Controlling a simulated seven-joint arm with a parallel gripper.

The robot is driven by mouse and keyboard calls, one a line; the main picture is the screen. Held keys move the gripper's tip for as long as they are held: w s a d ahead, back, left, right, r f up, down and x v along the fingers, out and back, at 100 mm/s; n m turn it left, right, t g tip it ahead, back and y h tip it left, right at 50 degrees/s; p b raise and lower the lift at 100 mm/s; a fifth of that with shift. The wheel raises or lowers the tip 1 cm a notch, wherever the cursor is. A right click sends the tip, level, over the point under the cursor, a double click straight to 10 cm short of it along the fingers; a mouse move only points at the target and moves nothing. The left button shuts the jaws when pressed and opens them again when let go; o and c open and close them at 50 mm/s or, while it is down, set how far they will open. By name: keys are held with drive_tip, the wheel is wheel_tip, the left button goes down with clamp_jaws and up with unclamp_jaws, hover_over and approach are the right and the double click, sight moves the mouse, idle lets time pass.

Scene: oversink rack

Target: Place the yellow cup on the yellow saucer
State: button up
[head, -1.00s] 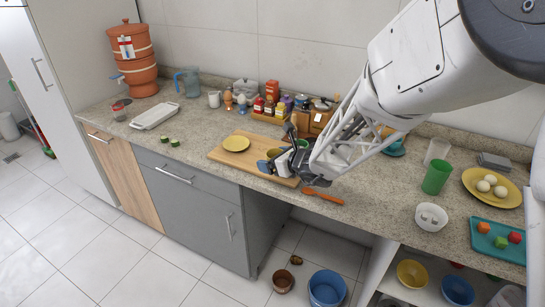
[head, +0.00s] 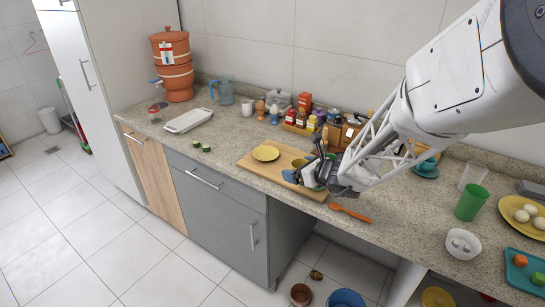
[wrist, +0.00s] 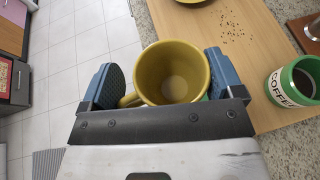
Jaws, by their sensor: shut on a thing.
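The yellow cup (wrist: 172,75) is upright between the two blue finger pads of my gripper (wrist: 160,85) in the wrist view. My gripper is shut on it, and its handle points left beside the left pad. In the head view my gripper (head: 304,176) is over the front right part of the wooden board, and only a bit of the yellow cup (head: 299,162) shows behind the fingers. The yellow saucer (head: 265,153) lies empty on the board's left part, apart from the cup. A yellow edge, likely the saucer (wrist: 180,8), shows at the wrist view's top.
A green and white coffee mug (wrist: 298,82) with dark contents stands close to the right of my gripper. The wooden board (head: 251,163) carries the saucer. Spice jars (head: 311,122) stand behind. The counter left of the board is mostly clear.

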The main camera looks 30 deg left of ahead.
drive_tip(key=s+a+n+g, duration=0.1)
drive_tip(key=a+n+g, duration=0.5)
drive_tip(key=a+g, duration=0.1)
drive_tip(key=shift+s+a+r+h, duration=0.2)
drive_tip(key=shift+a+r+h, duration=0.1)
drive_tip(key=shift+a, duration=0.15)
drive_tip(key=shift+w+a, duration=0.1)
hover_over(265, 157)
drive_tip(key=shift+w+f, duration=0.15)
drive_tip(key=shift+f, duration=0.65)
drive_tip(key=shift+f, duration=1.7)
drive_tip(key=shift+f, duration=0.2)
